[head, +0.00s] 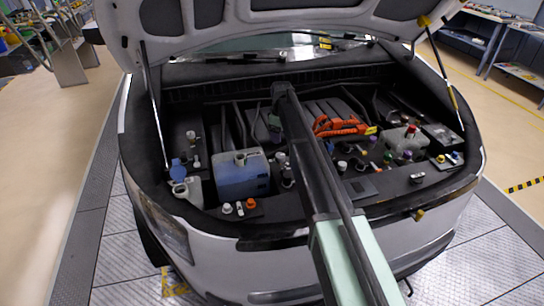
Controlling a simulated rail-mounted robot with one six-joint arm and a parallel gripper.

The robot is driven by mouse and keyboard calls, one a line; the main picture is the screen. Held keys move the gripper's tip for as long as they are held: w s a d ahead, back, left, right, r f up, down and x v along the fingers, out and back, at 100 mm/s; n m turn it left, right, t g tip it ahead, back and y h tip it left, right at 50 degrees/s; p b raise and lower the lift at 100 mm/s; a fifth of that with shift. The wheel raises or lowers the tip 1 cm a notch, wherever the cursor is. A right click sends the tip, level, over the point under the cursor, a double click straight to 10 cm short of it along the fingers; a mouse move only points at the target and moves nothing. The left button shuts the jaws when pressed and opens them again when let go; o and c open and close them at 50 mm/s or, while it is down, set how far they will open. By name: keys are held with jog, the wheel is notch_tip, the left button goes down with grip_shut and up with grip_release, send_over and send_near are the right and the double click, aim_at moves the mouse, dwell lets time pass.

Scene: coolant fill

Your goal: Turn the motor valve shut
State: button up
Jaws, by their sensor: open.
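My arm reaches from the bottom of the head view over the car's front edge into the open engine bay. Its far end is dark and bends down near the middle of the bay, where my gripper (275,126) shows small and dark. The gripper is open, with its fingertips hard to make out. Several small caps and valve-like fittings stand in the bay, among them a white fitting (280,158) just below the gripper. I cannot tell which is the motor valve, and my arm hides part of the bay.
A blue-tinted coolant tank (241,175) stands left of my arm. Orange cables (340,126) lie to the right. A white reservoir with a blue cap (178,168) is at far left. The raised hood (270,18) and its struts (153,110) bound the bay.

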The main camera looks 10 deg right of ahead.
aim_at(280, 155)
notch_tip(280, 155, down, 11)
jog(key=b, duration=1.1)
jog(key=shift+f, duration=0.1)
jog(key=c, duration=0.9)
